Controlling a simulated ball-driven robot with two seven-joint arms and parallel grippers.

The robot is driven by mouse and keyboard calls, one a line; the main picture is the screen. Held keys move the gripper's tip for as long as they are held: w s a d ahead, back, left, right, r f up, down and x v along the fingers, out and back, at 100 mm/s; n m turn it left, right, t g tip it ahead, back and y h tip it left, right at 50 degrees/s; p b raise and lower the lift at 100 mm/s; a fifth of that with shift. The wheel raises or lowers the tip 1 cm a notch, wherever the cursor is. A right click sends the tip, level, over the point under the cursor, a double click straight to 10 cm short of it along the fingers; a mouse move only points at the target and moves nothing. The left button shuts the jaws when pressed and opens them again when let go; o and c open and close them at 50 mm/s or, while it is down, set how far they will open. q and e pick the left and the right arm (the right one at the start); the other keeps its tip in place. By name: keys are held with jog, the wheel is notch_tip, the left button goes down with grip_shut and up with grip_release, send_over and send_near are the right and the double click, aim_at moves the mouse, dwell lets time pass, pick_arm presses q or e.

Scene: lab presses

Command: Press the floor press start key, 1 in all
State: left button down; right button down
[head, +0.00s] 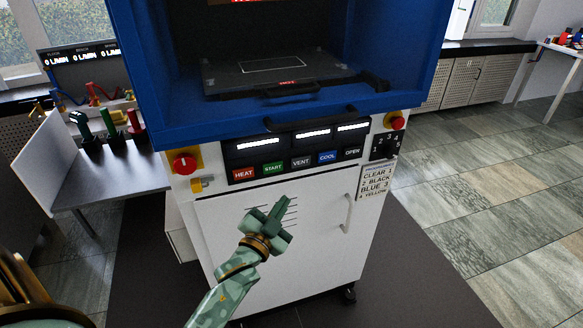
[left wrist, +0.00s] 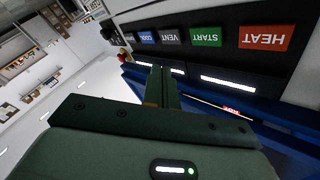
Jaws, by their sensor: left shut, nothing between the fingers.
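The floor press (head: 300,190) is a white cabinet with a blue frame around its upper chamber. Its green START key (head: 273,168) sits in the row on the black panel, between the red HEAT key (head: 243,174) and the grey VENT key (head: 301,162). My left gripper (head: 275,208) is shut and empty, in front of the white door below the keys in the head view. In the left wrist view the START key (left wrist: 206,37) shows upside down beyond the shut fingers (left wrist: 160,85), apart from them as far as I can tell. My right gripper is not in view.
The blue COOL key (head: 327,157) and OPEN key (head: 351,152) continue the row. A handle (head: 312,118) juts out above. A side table (head: 100,175) with tools stands left.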

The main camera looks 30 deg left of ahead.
aim_at(273, 167)
pick_arm(q)
jog(key=shift+d+r+m, duration=0.3)
jog(key=shift+r+m, duration=0.1)
jog(key=shift+r, duration=0.25)
jog(key=shift+w, duration=0.1)
jog(key=shift+w+a+b, duration=0.55)
jog(key=shift+w+a, duration=0.9)
jog(key=shift+a, duration=0.25)
jog(key=shift+w+a+b, duration=0.5)
jog(key=shift+w+a, duration=0.9)
jog(key=shift+a, duration=0.25)
jog(key=shift+w+a, duration=0.1)
